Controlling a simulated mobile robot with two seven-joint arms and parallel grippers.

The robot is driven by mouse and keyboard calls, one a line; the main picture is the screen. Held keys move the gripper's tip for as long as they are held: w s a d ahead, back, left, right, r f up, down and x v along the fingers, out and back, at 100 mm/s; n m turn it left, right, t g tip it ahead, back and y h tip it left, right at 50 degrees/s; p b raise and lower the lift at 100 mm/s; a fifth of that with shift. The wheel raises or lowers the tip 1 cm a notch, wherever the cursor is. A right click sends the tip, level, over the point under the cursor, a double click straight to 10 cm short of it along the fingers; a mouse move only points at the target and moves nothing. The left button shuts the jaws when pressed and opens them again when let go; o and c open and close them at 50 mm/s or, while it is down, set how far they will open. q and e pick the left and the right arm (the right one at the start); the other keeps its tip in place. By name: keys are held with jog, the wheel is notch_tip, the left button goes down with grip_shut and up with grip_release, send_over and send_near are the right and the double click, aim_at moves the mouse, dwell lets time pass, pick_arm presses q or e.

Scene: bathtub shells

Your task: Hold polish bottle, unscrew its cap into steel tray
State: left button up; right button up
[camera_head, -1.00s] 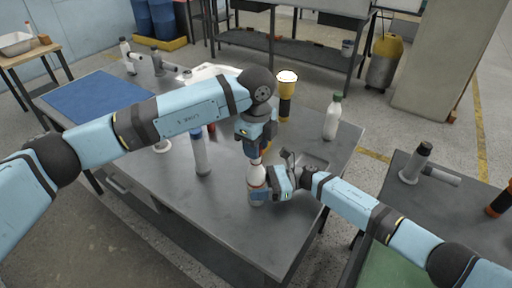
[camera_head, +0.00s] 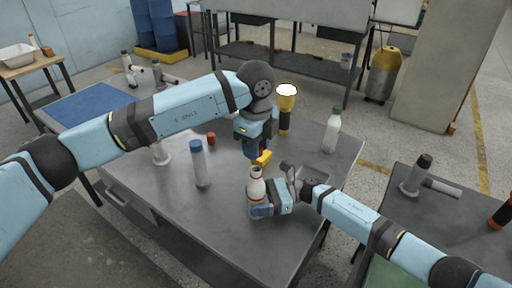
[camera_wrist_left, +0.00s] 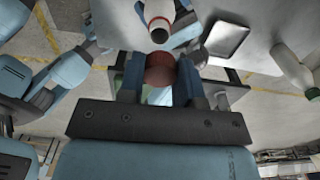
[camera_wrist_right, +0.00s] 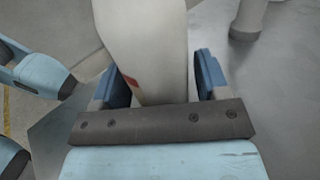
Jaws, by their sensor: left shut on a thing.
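The white polish bottle (camera_head: 256,188) with red bands stands roughly upright at the table's front, its top uncapped. My right gripper (camera_head: 263,210) is shut around its body; the bottle also shows between the fingers in the right wrist view (camera_wrist_right: 145,40). My left gripper (camera_head: 257,156) is just above the bottle. In the left wrist view, it is shut on the dark red cap (camera_wrist_left: 160,70), apart from the open bottle neck (camera_wrist_left: 159,28). The steel tray (camera_wrist_left: 228,40) lies right of the bottle in that view and looks empty.
A blue-capped bottle (camera_head: 200,165) stands left of the polish bottle, with a small red object (camera_head: 211,139) behind it. A yellow and black torch (camera_head: 286,108) and a green-capped white bottle (camera_head: 332,132) stand at the back right. The table's front is clear.

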jog(key=shift+o, duration=0.5)
jog(key=shift+d, duration=0.1)
